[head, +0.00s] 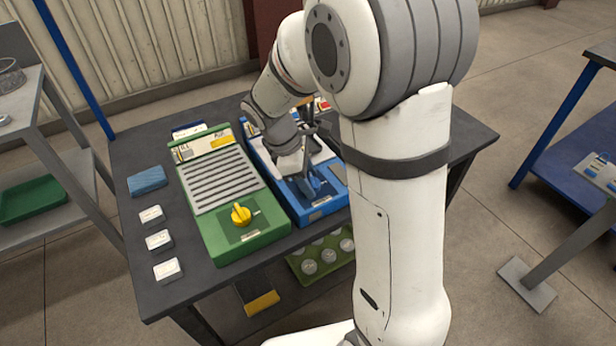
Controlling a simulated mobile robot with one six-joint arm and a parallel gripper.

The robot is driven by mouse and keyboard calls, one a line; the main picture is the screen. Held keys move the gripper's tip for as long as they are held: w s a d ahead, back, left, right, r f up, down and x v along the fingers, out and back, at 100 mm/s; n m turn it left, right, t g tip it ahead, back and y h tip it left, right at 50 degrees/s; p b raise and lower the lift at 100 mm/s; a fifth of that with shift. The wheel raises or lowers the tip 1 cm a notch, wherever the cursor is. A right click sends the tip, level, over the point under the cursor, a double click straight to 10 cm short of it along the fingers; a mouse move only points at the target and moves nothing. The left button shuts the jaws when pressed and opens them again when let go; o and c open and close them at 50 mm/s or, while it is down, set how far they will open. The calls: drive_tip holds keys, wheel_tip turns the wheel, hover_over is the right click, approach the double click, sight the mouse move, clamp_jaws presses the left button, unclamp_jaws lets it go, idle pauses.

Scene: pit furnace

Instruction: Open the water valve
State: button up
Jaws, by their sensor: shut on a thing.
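A blue unit (327,203) sits on the dark table, right of a green unit (215,240). My gripper (303,186) points down at the front part of the blue unit. Its jaws are shut on a small dark blue part there, which looks like the water valve's handle. The fingers hide most of that part, so I cannot tell how far it is turned. The green unit has a yellow knob (240,213) at its front and a grey slatted plate; my gripper is apart from it.
Several white blocks (158,239) and a blue cloth-like pad (147,180) lie on the table's left side. A green tray (293,267) with round pale items is below the table's front edge. A grey shelf (92,190) stands left, and a blue table (560,180) right.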

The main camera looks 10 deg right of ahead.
drive_tip(key=shift+r, duration=0.1)
drive_tip(key=m+g+p, duration=0.1)
drive_tip(key=m+p, duration=0.1)
drive_tip(key=m, duration=0.1)
drive_tip(key=shift+w+r, duration=0.1)
drive_tip(key=shift+w, duration=0.05)
drive_tip(key=m+g+y+p, duration=0.1)
drive_tip(key=m+p, duration=0.1)
drive_tip(key=m, duration=0.1)
drive_tip(key=shift+w+d+m+p, duration=0.1)
drive_tip(key=shift+m+p, duration=0.2)
drive_tip(key=shift+p, duration=0.05)
drive_tip(key=m+p, duration=0.1)
drive_tip(key=m+y, duration=0.1)
drive_tip(key=m, duration=0.1)
drive_tip(key=shift+w+d+m+g+p, duration=0.1)
drive_tip(key=shift+d+m+g+p, duration=0.05)
drive_tip(key=shift+m+g+p, duration=0.2)
drive_tip(key=shift+d+m+g+y+p, duration=0.15)
drive_tip(key=shift+m+y+p, duration=0.3)
drive_tip(key=shift+m, duration=0.55)
drive_tip(key=shift+a+m+g+y+p, duration=0.1)
drive_tip(key=shift+m+y+p, duration=0.1)
drive_tip(key=shift+m+y, duration=0.55)
drive_tip(key=shift+w+m, duration=0.1)
drive_tip(key=shift+m, duration=0.2)
drive_tip(key=o, duration=0.7)
